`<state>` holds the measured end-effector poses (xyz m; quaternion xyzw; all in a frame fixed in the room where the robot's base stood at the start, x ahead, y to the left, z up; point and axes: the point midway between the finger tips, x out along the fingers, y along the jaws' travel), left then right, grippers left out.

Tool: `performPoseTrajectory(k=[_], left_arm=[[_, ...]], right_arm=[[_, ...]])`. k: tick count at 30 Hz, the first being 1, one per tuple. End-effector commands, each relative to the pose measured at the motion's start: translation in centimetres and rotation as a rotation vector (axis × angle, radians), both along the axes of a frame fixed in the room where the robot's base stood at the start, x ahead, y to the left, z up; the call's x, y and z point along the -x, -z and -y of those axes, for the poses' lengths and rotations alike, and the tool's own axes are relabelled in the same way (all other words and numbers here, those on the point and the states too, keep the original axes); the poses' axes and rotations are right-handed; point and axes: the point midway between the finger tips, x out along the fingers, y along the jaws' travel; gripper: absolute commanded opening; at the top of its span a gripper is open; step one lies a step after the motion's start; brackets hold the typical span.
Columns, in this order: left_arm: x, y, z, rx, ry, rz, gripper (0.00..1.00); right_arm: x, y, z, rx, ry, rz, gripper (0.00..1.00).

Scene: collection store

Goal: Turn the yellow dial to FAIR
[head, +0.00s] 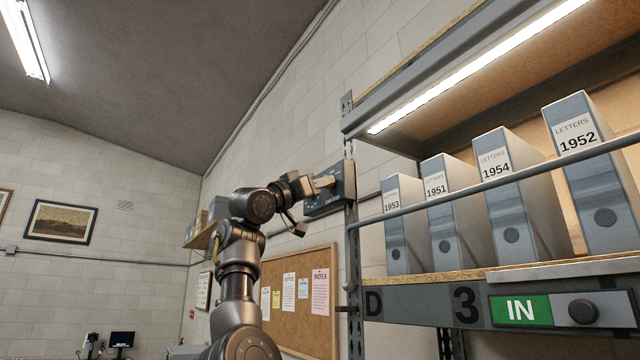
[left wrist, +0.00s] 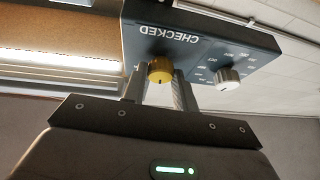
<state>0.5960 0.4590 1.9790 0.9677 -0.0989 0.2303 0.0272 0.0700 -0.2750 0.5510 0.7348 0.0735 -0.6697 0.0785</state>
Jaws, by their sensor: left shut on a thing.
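The yellow dial (left wrist: 160,71) sits on a dark grey panel (left wrist: 196,40) marked CHECKED, upside down in the left wrist view. My left gripper (left wrist: 158,82) has its two fingers on either side of the dial and is shut on it. In the head view the panel (head: 345,190) is beside a shelf post, with my left gripper (head: 318,184) reaching its face. The yellow dial cannot be made out there. The dial's labels are mostly hidden by the fingers, so its setting and the word FAIR cannot be read. My right gripper is not in view.
A white dial (left wrist: 228,78) with small marks around it is beside the yellow one. The shelf (head: 430,276) right of the panel holds several grey letter boxes (head: 442,205), behind a rail (head: 480,181).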

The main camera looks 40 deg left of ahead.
Motion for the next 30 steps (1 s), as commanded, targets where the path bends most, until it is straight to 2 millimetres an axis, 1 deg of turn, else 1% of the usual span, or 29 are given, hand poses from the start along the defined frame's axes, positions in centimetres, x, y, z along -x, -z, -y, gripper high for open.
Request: performPoseTrajectory(k=[9,24,25,29,30], left_arm=[[0.01,-0.07,-0.19,-0.098,-0.001,0.03,0.06],[0.06,-0.08,-0.21,-0.112,-0.002,0.036,0.06],[0.06,-0.08,-0.21,-0.112,-0.002,0.036,0.32],[0.04,-0.07,-0.19,-0.111,-0.001,0.035,0.49],[0.03,-0.06,-0.18,-0.111,-0.001,0.035,0.49]], right_arm=[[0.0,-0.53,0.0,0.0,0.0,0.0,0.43],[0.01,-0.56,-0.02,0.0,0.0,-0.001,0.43],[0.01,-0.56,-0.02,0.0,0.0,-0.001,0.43],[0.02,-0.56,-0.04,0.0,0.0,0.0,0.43],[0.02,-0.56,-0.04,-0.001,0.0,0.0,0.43]])
